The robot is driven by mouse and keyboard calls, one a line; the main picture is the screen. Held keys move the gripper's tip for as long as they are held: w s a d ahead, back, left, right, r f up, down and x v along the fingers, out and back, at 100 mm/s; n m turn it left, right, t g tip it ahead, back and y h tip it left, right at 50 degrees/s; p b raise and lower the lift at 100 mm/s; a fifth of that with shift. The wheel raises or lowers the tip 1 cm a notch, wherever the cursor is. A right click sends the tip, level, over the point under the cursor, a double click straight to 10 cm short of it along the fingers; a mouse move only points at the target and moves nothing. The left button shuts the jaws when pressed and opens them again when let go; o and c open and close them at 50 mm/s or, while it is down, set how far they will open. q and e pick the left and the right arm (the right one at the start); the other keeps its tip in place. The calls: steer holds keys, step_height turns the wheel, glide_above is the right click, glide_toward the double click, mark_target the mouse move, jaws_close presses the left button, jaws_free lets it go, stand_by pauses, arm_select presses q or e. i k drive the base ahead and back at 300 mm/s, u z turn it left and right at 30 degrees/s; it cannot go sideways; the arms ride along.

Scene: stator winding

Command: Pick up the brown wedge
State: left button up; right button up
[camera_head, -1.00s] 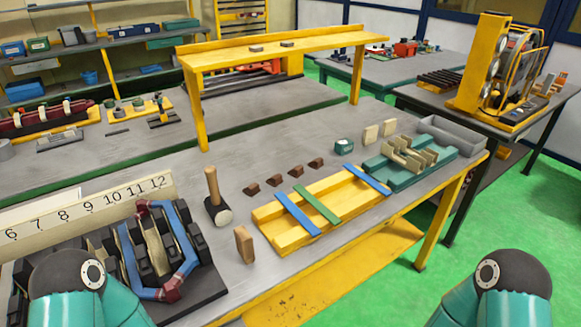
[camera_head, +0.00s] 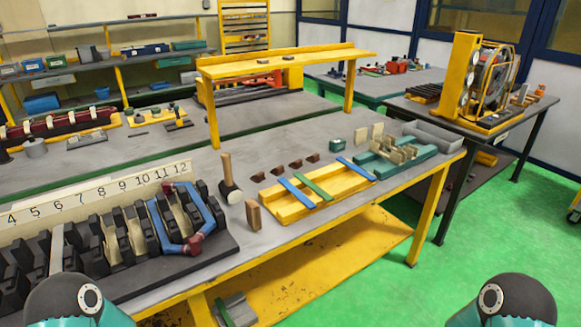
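Several small dark brown wedges lie in a row on the grey bench top (camera_head: 330,211): a near-left one (camera_head: 257,177), two middle ones (camera_head: 278,170) (camera_head: 295,164) and a far-right one (camera_head: 313,158). They lie behind the yellow tray (camera_head: 292,215), apart from each other. Two similar dark pieces (camera_head: 262,57) (camera_head: 287,57) lie on the raised yellow shelf. Neither gripper is in view. Only rounded teal and black joints of my arms show at the bottom left and bottom right.
A mallet (camera_head: 229,178) and an upright brown wooden block (camera_head: 253,214) stand left of the tray. The numbered stator (camera_head: 100,245) fills the left end. A teal fixture (camera_head: 370,164) and grey bin (camera_head: 433,136) are at right. Green floor is open at right.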

mark_target(313, 159)
steer(key=z, duration=0.2)
steer(key=i, duration=0.7)
steer(key=u, duration=0.25)
steer(key=k, duration=0.85)
steer(key=z, duration=0.35)
steer(key=i, duration=0.9)
steer(key=u, duration=1.15)
